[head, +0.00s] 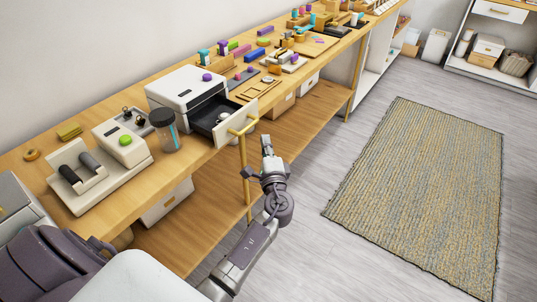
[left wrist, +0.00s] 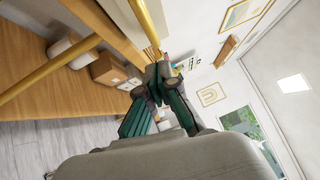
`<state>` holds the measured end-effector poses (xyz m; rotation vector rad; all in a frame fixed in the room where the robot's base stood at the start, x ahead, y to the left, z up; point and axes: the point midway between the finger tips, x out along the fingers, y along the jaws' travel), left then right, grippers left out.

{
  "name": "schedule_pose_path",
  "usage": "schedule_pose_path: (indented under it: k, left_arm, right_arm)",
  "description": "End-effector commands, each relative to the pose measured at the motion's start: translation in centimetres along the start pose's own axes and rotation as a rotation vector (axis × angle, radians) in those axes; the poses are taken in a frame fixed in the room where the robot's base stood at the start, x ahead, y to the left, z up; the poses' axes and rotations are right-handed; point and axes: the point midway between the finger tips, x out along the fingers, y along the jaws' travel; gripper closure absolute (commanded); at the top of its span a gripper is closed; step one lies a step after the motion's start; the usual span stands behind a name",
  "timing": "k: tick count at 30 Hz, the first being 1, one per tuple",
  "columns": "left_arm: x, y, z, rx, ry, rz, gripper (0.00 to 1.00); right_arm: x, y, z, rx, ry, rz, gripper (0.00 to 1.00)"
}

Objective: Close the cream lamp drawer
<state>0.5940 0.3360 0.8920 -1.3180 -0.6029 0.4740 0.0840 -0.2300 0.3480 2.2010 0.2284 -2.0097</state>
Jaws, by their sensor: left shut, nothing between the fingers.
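The cream lamp drawer (head: 236,124) is pulled out of a white box-shaped unit (head: 185,86) on the wooden bench. Its cream front carries a brass bar handle (head: 243,127), and its dark inside holds a pale rounded item (head: 224,117). My left gripper (head: 267,142) is shut and empty, just in front and to the right of the drawer front, apart from it and slightly below the handle. In the left wrist view its fingers (left wrist: 155,82) are together, with a brass bar (left wrist: 146,22) beyond them. My right gripper is not in view.
A brass bench leg (head: 244,172) stands left of my left gripper. A dark jar (head: 164,130) and a cream device with a green knob (head: 123,146) stand left of the unit. Small colourful items crowd the far bench. The floor toward the woven rug (head: 425,180) is clear.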

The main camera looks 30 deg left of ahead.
Motion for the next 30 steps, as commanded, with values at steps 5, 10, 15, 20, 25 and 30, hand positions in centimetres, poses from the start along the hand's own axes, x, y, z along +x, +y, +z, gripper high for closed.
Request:
schedule_pose_path:
  k: [5,10,15,20,25,30]
  left_arm:
    - [2.0,-0.2,2.0,0.002,-0.001,0.000,1.00]
    - [2.8,0.0,2.7,0.001,0.001,0.001,1.00]
    - [2.9,0.1,2.9,0.000,0.001,0.001,1.00]
    - [2.9,0.1,2.8,0.000,0.001,0.001,1.00]
    - [3.8,0.6,3.8,0.002,-0.002,-0.001,1.00]
    - [7.0,1.6,6.9,0.003,-0.003,-0.003,1.00]
  right_arm:
    - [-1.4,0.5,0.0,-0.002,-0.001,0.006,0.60]
    - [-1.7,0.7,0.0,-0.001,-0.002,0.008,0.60]
    - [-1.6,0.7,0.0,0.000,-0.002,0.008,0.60]
    - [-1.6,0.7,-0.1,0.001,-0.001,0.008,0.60]
    - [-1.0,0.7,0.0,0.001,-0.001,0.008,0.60]
    - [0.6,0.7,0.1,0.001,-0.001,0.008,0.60]
